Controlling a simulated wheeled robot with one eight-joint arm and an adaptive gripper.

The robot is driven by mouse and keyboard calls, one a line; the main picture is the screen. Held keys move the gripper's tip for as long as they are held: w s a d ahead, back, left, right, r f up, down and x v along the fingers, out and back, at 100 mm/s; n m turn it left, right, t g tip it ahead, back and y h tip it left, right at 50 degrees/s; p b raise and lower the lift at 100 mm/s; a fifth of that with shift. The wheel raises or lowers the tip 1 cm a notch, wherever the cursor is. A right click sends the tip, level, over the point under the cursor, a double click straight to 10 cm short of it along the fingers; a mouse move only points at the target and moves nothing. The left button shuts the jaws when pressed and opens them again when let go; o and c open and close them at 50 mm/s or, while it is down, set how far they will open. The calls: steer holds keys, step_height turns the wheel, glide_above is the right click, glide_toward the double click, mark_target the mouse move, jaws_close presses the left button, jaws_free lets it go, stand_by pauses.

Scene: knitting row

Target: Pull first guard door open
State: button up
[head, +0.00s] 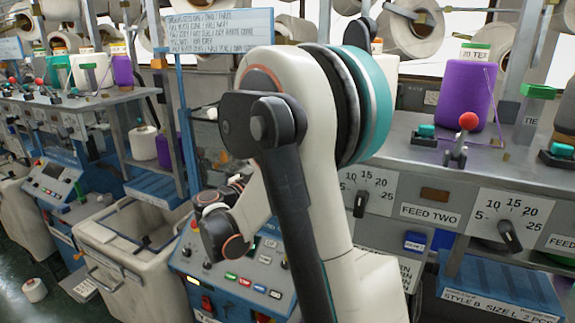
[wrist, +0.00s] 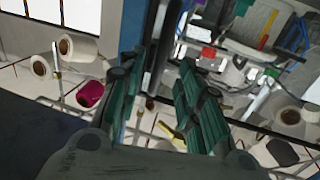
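The first guard door is hard to single out. A see-through panel (head: 208,150) behind a blue upright, left of my arm in the head view, may be part of it. In the wrist view a dark upright bar (wrist: 157,45) shows beyond the gap between my fingers; I cannot tell if it is a door edge or handle. My gripper (wrist: 160,75) has two green-padded fingers standing apart, with nothing seen clamped between them. In the head view my arm fills the middle, and the fingers cannot be made out.
A blue control panel (head: 238,275) with coloured buttons stands below my wrist. A pale bin (head: 130,245) is to its left. At right, a grey machine shelf carries a purple cone (head: 467,97) and a red-knobbed lever (head: 468,121). A white spool (head: 35,289) lies on the floor.

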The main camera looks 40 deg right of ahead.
steer(key=shift+w+d, duration=0.2)
steer(key=shift+d, duration=0.7)
steer(key=shift+w+d, duration=0.15)
steer(key=shift+d, duration=0.75)
steer(key=shift+w+d, duration=0.2)
steer(key=shift+d, duration=0.7)
steer(key=shift+c, duration=0.6)
jaws_close()
